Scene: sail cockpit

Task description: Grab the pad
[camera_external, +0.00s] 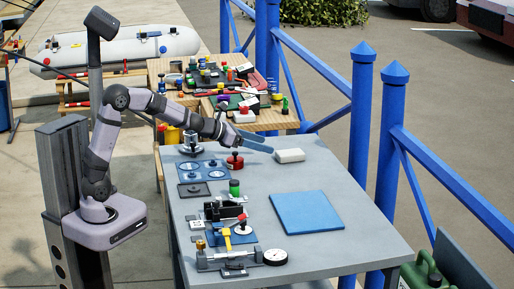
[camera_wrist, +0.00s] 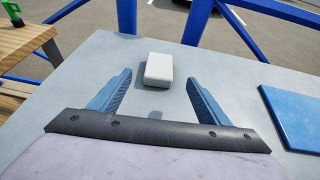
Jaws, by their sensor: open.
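A small white block-shaped pad (camera_external: 290,155) lies flat on the grey table, toward its far side. In the wrist view the white pad (camera_wrist: 159,68) lies ahead of my gripper, roughly centred between the lines of the two blue fingers. My gripper (camera_external: 268,147) is open and empty, just left of the pad in the external view. In the wrist view my gripper (camera_wrist: 157,82) has its fingers spread wider than the pad. I cannot tell the exact height of the fingers above the table.
A flat blue square mat (camera_external: 306,213) lies nearer on the grey table (camera_external: 345,245). A red round object (camera_external: 234,162) and several fixtures stand on the left half. A wooden table (camera_external: 275,118) with clutter is behind. Blue railings (camera_external: 361,120) run along the right.

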